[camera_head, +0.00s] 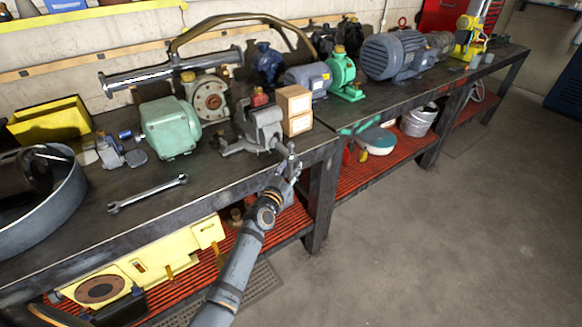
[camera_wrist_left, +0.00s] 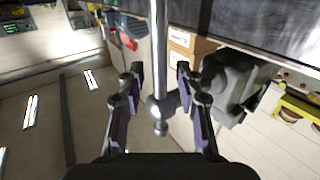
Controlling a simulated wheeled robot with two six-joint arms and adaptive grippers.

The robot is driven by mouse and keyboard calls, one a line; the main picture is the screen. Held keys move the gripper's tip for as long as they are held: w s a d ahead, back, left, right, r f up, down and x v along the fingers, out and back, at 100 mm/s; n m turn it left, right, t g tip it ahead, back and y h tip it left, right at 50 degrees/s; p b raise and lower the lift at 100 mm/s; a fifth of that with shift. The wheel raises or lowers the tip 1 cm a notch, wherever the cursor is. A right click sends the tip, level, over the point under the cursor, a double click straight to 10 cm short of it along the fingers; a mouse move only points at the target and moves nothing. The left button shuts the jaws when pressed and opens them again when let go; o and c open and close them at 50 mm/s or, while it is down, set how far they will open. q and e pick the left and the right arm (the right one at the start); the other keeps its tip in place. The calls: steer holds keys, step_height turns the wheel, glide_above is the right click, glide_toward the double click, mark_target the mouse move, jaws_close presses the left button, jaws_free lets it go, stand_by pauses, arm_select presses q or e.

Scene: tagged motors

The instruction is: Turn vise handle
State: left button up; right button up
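The grey vise (camera_head: 262,125) is fixed near the front edge of the workbench, and its body also shows at the right in the left wrist view (camera_wrist_left: 234,84). The vise handle (camera_wrist_left: 159,50) is a thin metal bar with a rounded knob at its end. In the head view the handle (camera_head: 291,153) is small and partly mixed with my gripper. My left gripper (camera_wrist_left: 159,92) is open, with one finger on each side of the bar and visible gaps between. It reaches the bench front from below in the head view (camera_head: 287,170). My right gripper is not in view.
A green motor (camera_head: 170,127) and a wrench (camera_head: 147,194) lie to the left on the bench. A bench leg (camera_head: 321,205) stands below the vise. The floor (camera_head: 440,235) to the right is clear.

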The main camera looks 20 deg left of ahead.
arm_select(q)
steer(key=shift+w, duration=0.35)
jaws_close()
